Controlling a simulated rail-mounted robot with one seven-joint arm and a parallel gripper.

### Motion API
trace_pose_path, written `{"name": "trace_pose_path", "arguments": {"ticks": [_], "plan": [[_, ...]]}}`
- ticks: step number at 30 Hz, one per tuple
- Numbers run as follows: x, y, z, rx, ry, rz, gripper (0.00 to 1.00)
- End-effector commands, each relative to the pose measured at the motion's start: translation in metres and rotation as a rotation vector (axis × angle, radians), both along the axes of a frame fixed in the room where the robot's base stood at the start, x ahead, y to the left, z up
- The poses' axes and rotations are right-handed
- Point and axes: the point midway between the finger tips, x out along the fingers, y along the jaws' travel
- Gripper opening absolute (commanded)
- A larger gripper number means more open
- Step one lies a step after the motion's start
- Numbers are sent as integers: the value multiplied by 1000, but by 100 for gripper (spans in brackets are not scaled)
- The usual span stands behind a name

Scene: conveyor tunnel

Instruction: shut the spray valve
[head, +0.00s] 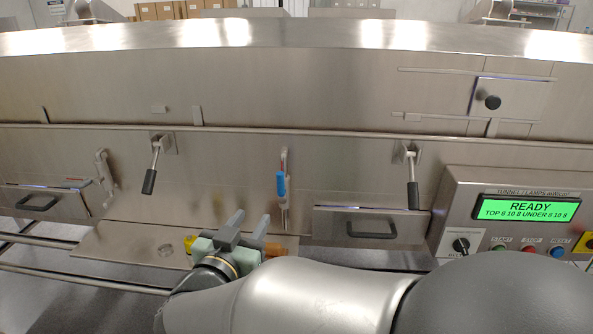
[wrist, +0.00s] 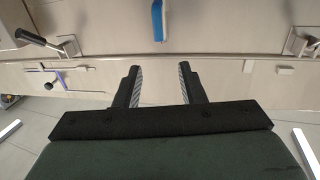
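A blue-handled valve (head: 281,187) sits on a short vertical pipe on the steel tunnel front in the head view. I take it for the spray valve. Its blue handle points along the pipe, roughly vertical. Part of the handle also shows at the top of the wrist view (wrist: 158,20). My gripper (head: 249,223) is below and left of the handle in the head view, apart from it. In the wrist view my gripper (wrist: 158,72) has its two fingers spread with nothing between them, and the blue handle lies beyond the tips.
Black-gripped levers hang on either side, left (head: 149,181) and right (head: 413,194). A drawer (head: 328,224) is at lower right of the valve, another (head: 62,199) at far left. A control panel (head: 527,208) reading READY stands at right. A flat steel plate (head: 125,240) lies below.

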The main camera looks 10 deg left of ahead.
Motion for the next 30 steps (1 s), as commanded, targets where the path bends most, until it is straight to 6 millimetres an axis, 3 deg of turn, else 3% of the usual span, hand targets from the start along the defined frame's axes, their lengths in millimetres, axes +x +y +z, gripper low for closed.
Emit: {"name": "trace_pose_path", "arguments": {"ticks": [5, 21, 30], "plan": [[10, -1, 1, -6, -9, -18, 36], [123, -13, 2, -6, -9, -18, 36], [164, -16, 1, -5, -8, -14, 36]]}}
